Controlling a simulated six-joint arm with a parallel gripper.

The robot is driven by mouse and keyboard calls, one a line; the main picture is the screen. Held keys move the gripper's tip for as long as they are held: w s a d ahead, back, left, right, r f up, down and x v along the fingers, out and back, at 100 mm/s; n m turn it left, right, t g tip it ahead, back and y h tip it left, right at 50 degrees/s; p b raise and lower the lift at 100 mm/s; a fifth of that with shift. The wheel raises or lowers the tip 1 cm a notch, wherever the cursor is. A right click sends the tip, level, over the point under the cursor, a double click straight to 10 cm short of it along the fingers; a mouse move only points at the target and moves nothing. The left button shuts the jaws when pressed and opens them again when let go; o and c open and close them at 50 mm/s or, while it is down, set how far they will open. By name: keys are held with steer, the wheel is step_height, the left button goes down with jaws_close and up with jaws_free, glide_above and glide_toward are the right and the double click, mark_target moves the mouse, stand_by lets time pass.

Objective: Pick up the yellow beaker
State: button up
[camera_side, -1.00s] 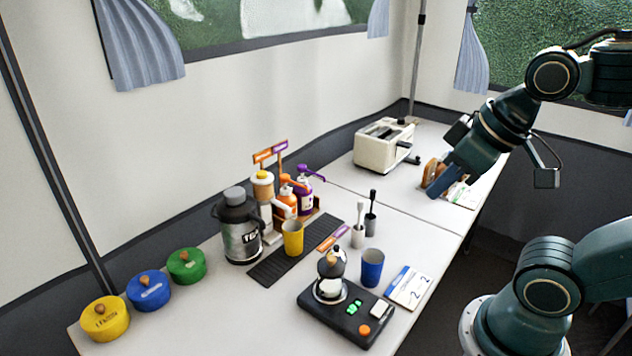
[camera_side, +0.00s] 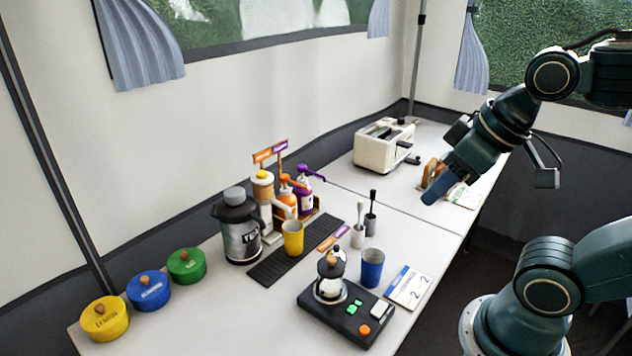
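The yellow beaker (camera_side: 293,239) stands upright on a dark ribbed mat (camera_side: 268,270), in front of the pump bottles and to the right of the silver and black flask. My gripper (camera_side: 434,192) is in the air above the right part of the table, well to the right of the beaker and higher than it. It points down and to the left and is not touching the beaker. Its fingertips show as one dark blue shape, so I cannot tell whether they are apart.
A blue cup (camera_side: 372,267) and a black device with a small pot (camera_side: 331,278) stand right of the beaker. The flask (camera_side: 240,228), pump bottles (camera_side: 287,196) and two handled pots (camera_side: 358,234) surround it. A toaster (camera_side: 384,146) stands behind. Yellow, blue and green tins sit at left.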

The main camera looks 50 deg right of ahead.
mark_target(293, 238)
steer(key=o, duration=0.8)
steer(key=shift+w, duration=0.15)
steer(key=w+d+f+n, duration=0.1)
steer(key=w+f, duration=0.1)
steer(key=w, duration=0.6)
steer(key=w+d+f+n, duration=0.1)
steer(key=w+f+n, duration=0.1)
steer(key=w, duration=0.6)
steer(key=w+d+f, duration=0.2)
steer(key=w+f, duration=0.2)
steer(key=w+d+f+n+y, duration=0.1)
steer(key=w+d+f, duration=0.1)
steer(key=w+f, duration=0.2)
steer(key=w+d+f+y, duration=0.1)
steer(key=w+d+f, duration=0.1)
steer(key=w+f, duration=0.3)
steer(key=shift+w+f+n, duration=0.1)
steer(key=shift+f+n, duration=0.2)
steer(key=shift+f, duration=0.4)
steer(key=shift+a, duration=0.1)
